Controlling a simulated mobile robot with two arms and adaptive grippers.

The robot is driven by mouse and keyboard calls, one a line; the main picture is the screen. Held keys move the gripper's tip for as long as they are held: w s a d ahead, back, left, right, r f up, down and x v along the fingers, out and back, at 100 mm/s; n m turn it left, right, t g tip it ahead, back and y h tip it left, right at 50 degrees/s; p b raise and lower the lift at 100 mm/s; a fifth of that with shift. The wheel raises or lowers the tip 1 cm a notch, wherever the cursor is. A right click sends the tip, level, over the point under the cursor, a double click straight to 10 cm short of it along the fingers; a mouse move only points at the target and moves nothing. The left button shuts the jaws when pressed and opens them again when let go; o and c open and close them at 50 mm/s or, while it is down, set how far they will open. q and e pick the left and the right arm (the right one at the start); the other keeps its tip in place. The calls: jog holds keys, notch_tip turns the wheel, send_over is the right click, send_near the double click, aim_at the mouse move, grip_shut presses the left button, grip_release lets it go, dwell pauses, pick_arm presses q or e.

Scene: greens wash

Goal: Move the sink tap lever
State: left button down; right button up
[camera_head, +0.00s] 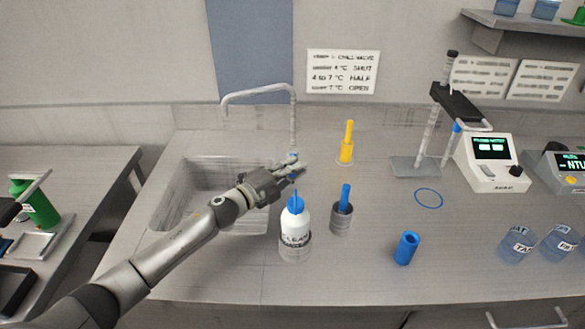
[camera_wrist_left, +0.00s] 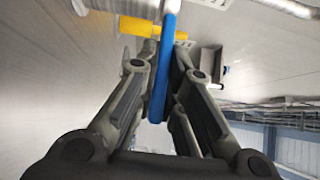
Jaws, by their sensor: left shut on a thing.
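The sink tap (camera_head: 293,118) is a grey column with a spout bent left over the sink basin (camera_head: 190,190). My left gripper (camera_head: 296,168) reaches in from the lower left to the tap's base, behind the white bottle. In the left wrist view the blue lever (camera_wrist_left: 165,65) stands between the two fingers (camera_wrist_left: 158,70), and the gripper is shut on it. In the head view only small bits of blue show at the fingers; most of the lever is hidden there. My right gripper is not in view.
A white bottle with a blue cap (camera_head: 295,225) stands close in front of the gripper. A grey holder with a blue handle (camera_head: 341,215), a yellow tool (camera_head: 347,145) and a blue cylinder (camera_head: 406,248) stand to the right. A sign (camera_head: 343,72) hangs behind.

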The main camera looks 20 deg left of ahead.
pick_arm(q)
jog(key=shift+d, duration=0.1)
jog(key=shift+d+r+n+t+y+p, duration=0.1)
jog(key=shift+d+n+t+y+p, duration=0.15)
jog(key=shift+y, duration=0.2)
jog(key=shift+d+n+t+y+p, duration=0.1)
jog(key=shift+n+t+y+p, duration=0.05)
jog(key=shift+n+y+p, duration=0.25)
jog(key=shift+w+d+n+t+y, duration=0.2)
jog(key=shift+n+y, duration=0.2)
jog(key=shift+y, duration=0.25)
jog(key=shift+w+d+n+t+y, duration=0.1)
jog(key=shift+d+n+t+y, duration=0.1)
jog(key=shift+n+y, duration=0.3)
jog(key=c, duration=1.5)
grip_release()
jog(key=shift+c, duration=0.2)
jog(key=shift+a, duration=0.1)
jog(key=v, duration=1.2)
